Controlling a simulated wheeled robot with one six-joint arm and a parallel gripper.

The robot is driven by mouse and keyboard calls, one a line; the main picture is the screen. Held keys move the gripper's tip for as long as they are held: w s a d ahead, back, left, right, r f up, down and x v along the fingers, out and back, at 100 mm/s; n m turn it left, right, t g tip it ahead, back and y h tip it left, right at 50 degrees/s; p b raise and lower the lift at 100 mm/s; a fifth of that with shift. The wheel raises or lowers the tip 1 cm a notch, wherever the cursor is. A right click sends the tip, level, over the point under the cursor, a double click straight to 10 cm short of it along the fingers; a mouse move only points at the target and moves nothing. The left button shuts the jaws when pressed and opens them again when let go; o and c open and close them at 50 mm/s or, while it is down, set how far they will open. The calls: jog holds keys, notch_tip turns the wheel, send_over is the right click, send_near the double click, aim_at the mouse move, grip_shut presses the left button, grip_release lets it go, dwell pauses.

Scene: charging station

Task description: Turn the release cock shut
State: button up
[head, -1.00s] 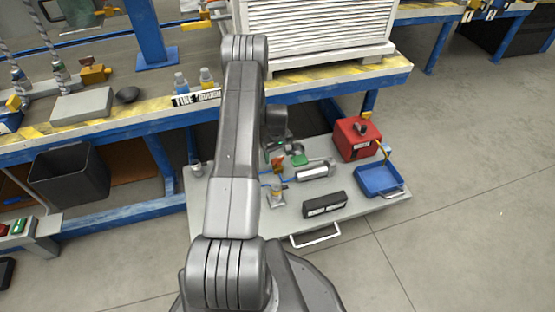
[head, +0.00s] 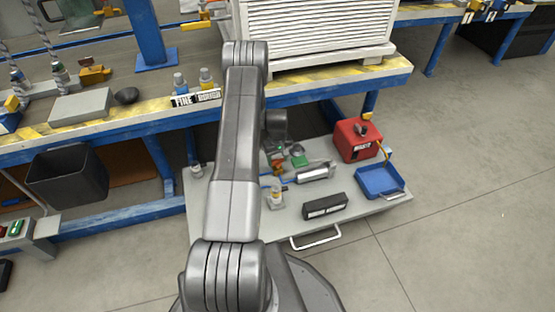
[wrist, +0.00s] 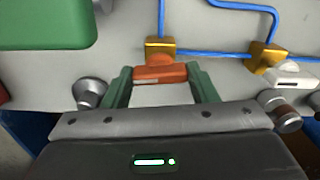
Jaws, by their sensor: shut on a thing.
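The release cock shows in the wrist view as an orange-red handle (wrist: 160,74) in front of a brass block (wrist: 160,48) with blue pipe running from it. My gripper (wrist: 161,73) has its two green fingers on either side of this handle and is shut on it. The handle lies crosswise between the fingers. In the head view the cock (head: 277,169) is a small orange patch on the grey board (head: 375,213), partly hidden by my arm. The fingers cannot be made out clearly there.
A second brass block (wrist: 268,57) sits right of the cock. A green block (wrist: 45,22) is at upper left. On the board are a silver cylinder (head: 316,173), a black labelled block (head: 325,206), a red box (head: 356,141) and a blue tray (head: 380,181). A workbench edge (head: 330,84) is behind.

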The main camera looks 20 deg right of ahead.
aim_at(277, 159)
jog(key=shift+m, duration=0.7)
jog(key=o, duration=1)
notch_tip(277, 159, up, 14)
jog(key=p, duration=0.3)
jog(key=shift+f, duration=0.1)
